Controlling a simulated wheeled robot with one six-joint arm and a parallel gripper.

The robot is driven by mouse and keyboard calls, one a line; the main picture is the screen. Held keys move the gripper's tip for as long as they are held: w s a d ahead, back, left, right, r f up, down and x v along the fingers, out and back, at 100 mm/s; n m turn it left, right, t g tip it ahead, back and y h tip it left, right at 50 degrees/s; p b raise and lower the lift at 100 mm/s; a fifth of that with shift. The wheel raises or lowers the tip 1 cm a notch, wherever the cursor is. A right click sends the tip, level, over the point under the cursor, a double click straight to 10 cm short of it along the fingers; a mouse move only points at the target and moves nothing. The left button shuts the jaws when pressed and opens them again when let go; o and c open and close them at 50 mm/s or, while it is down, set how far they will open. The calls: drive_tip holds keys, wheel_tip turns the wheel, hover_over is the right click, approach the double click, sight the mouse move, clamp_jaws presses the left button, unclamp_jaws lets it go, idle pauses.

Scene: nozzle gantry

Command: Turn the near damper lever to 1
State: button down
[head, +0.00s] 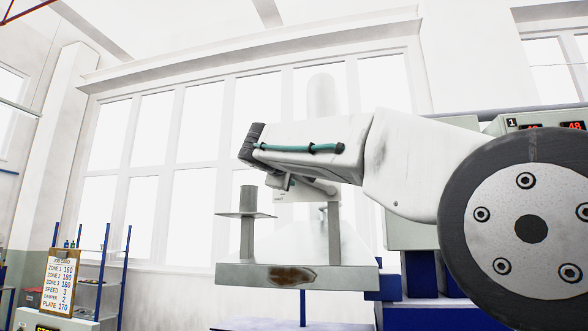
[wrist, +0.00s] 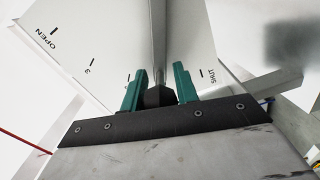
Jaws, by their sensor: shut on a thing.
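My gripper (wrist: 158,82) shows in the wrist view with its two green fingers on either side of a dark knob (wrist: 158,97), shut on it. The knob appears to belong to the damper lever; a narrow grey bar (wrist: 158,40) runs up the picture from it. Behind is a pale scale plate (wrist: 105,50). It reads OPEN at the far left, 3 further in, and SHUT to the right of the fingers. A tick shows just left of the left finger. The 1 mark is not readable, and fingers and knob hide part of the scale. In the head view my arm covers the fingertips.
In the head view a grey metal hood (head: 300,278) with a rusty patch hangs below my arm. A job card (head: 60,282) at lower left lists damper 2. A control panel with red digits (head: 545,125) stands at right, partly behind my arm.

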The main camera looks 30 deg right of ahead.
drive_tip(key=shift+w+f+n, duration=0.15)
drive_tip(key=shift+f+n, duration=0.15)
drive_tip(key=shift+f, duration=0.05)
drive_tip(key=c, duration=1.1)
unclamp_jaws()
drive_tip(key=shift+a, duration=0.1)
drive_tip(key=v, duration=0.7)
drive_tip(key=shift+s+a+r, duration=0.1)
drive_tip(key=shift+s+a, duration=0.15)
